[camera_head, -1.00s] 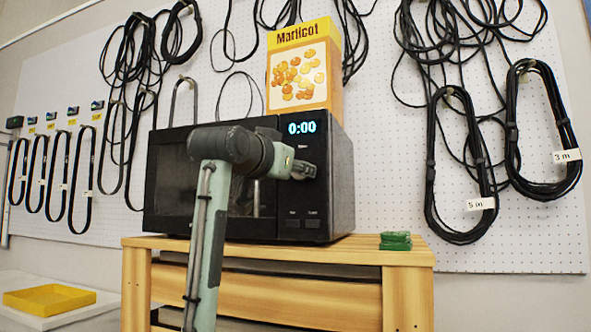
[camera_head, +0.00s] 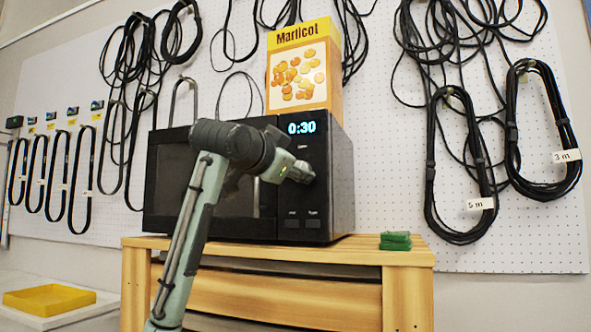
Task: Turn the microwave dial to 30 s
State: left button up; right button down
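The black microwave (camera_head: 342,190) stands on a wooden stand. Its display (camera_head: 301,128) reads 0:30. One of my arms rises from the bottom, left of centre, and crosses the microwave door. Its gripper (camera_head: 302,172) is at the control panel (camera_head: 312,205), over the place below the display where the dial would be. The dial itself is hidden behind the gripper. The fingers look close together, but I cannot tell if they are shut on the dial. I take this arm to be my left one; no other gripper is in view.
A yellow Marlicot box (camera_head: 306,70) stands on the microwave. Green blocks (camera_head: 395,241) lie on the right end of the wooden stand (camera_head: 410,258). Black cables hang on the white pegboard (camera_head: 400,150) behind. A yellow tray (camera_head: 50,301) sits at the lower left.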

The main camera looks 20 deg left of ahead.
pick_arm(q)
jog(key=shift+m, duration=0.5)
jog(key=o, duration=1.2)
jog(key=shift+c, duration=0.2)
jog(key=shift+s, duration=0.1)
jog(key=s+a, duration=0.1)
jog(key=s, duration=1)
jog(key=shift+s+r, duration=0.25)
jog(key=shift+s, duration=0.15)
jog(key=shift+f, duration=0.1)
